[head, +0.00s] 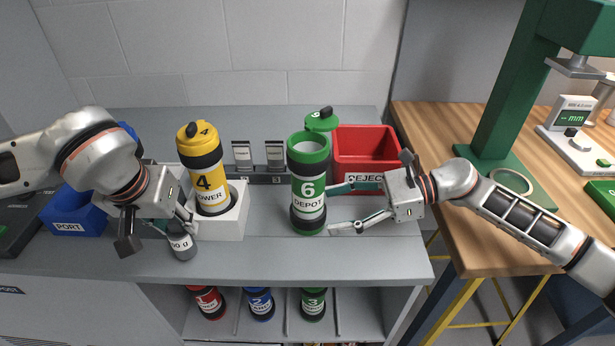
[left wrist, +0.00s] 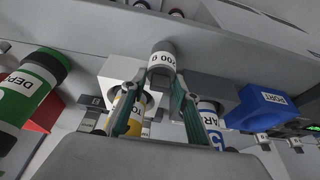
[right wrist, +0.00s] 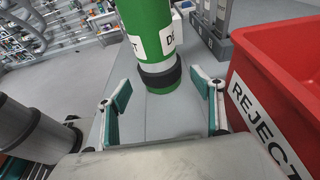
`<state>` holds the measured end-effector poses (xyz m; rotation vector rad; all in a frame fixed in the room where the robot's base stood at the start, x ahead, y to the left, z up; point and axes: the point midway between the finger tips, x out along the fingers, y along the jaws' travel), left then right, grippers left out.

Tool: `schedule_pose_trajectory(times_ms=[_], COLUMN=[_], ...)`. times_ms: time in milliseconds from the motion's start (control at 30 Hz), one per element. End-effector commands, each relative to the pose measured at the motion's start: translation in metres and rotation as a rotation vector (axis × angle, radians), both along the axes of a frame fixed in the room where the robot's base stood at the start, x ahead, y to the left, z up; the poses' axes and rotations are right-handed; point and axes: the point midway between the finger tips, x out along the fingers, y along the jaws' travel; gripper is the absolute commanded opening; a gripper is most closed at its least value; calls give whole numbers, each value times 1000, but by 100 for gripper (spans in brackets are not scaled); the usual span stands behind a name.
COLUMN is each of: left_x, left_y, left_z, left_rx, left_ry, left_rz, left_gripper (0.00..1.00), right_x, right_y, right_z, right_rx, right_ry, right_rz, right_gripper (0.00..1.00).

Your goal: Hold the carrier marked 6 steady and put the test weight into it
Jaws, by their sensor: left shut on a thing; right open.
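The green carrier marked 6 (head: 308,185) stands upright on the grey bench, its top open and its green lid (head: 322,121) swung to the back right. It also shows in the right wrist view (right wrist: 146,35). My right gripper (head: 334,209) is open just right of the carrier; in the right wrist view the carrier's lower part stands ahead, between the spread fingers. The test weight (head: 182,247), a grey cylinder with a white label ending in "0 g", is in my left gripper (head: 186,222). The left wrist view shows the weight (left wrist: 162,64) between the fingertips.
A yellow carrier marked 4 (head: 204,165) stands in a white block (head: 233,222) between the weight and carrier 6. A red REJECT bin (head: 368,145) sits behind my right gripper. A blue PORT bin (head: 75,215) is at left. Several carriers stand on the lower shelf.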

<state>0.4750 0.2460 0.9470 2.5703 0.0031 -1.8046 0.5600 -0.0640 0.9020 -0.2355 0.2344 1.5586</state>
Motion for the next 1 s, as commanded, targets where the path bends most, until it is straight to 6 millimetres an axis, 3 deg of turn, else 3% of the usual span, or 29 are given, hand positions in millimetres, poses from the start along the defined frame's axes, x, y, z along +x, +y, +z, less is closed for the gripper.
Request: schedule_pose_trajectory(times_ms=[100, 400, 867, 933, 1000], left_x=[1, 1, 1, 1, 1], left_y=[0, 0, -1, -1, -1], left_z=[10, -6, -7, -7, -7], left_rx=[-1, -2, -2, -2, -2], left_ry=[-9, 2, 3, 3, 3], left_rz=[0, -2, -2, -2, -2], left_gripper=[4, 4, 4, 4, 4], right_x=[-1, 0, 0, 0, 0], right_y=[17, 46, 53, 53, 53], right_z=[-3, -16, -16, -16, -16], right_rx=[0, 0, -1, -1, -1], right_ry=[1, 0, 1, 1, 1], right_rz=[1, 0, 0, 0, -1], right_gripper=[67, 67, 67, 48, 43])
